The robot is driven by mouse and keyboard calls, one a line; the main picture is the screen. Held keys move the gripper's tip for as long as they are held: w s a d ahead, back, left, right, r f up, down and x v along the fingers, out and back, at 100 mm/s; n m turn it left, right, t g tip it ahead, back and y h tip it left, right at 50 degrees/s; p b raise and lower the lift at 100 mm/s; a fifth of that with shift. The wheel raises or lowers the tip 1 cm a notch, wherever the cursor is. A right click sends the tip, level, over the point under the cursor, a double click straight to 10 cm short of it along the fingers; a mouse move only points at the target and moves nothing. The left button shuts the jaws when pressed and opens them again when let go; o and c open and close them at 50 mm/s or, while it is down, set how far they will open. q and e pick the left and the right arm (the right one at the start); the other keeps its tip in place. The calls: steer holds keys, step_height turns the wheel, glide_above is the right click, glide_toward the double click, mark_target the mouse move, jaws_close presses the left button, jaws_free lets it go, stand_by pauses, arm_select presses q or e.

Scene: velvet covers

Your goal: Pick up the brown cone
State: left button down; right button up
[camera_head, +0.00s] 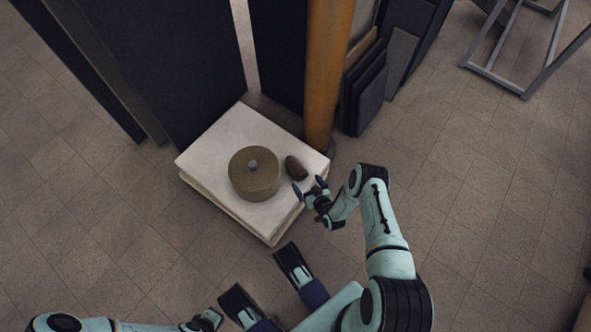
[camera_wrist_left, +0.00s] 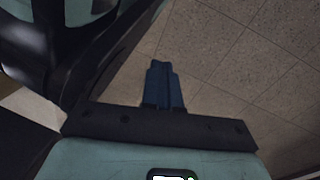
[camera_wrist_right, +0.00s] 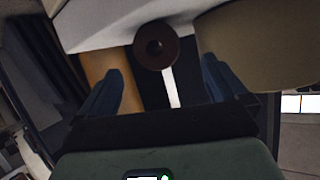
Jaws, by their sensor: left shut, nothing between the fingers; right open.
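The brown cone (camera_head: 296,167) is a small dark brown piece lying on the white stack, right of the round olive object. In the right wrist view the cone (camera_wrist_right: 157,44) shows a round brown end with a dark hole in it. My right gripper (camera_head: 308,185) is open at the stack's right corner, close beside the cone. In the right wrist view the cone lies ahead, between the lines of the two fingers (camera_wrist_right: 161,80), and nothing is gripped. My left gripper (camera_wrist_left: 164,85) is shut and empty over the floor.
The olive round object (camera_head: 254,178), with a grey knob, stands on the white stack (camera_head: 208,148). An orange post (camera_head: 325,75) rises behind the stack's right corner. Dark panels (camera_head: 150,60) stand behind. A grey metal frame (camera_head: 520,50) is at the upper right. The right floor is clear.

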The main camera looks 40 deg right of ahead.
mark_target(302, 180)
steer(key=b+x, duration=0.1)
steer(key=x, duration=0.1)
steer(key=f+b+x, duration=0.1)
steer(key=b+x, duration=0.1)
steer(key=x, duration=0.1)
steer(key=shift+s+d, duration=0.15)
steer(key=shift+w, duration=0.3)
arm_select(q)
steer(key=s+f+g, duration=0.2)
steer(key=s+f, duration=0.1)
steer(key=s, duration=0.3)
steer(key=shift+s+a+f, duration=0.15)
steer(key=shift+a+f, duration=0.05)
steer(key=shift+a, duration=0.15)
arm_select(e)
steer(key=shift+c, duration=0.3)
steer(key=c, duration=1.1)
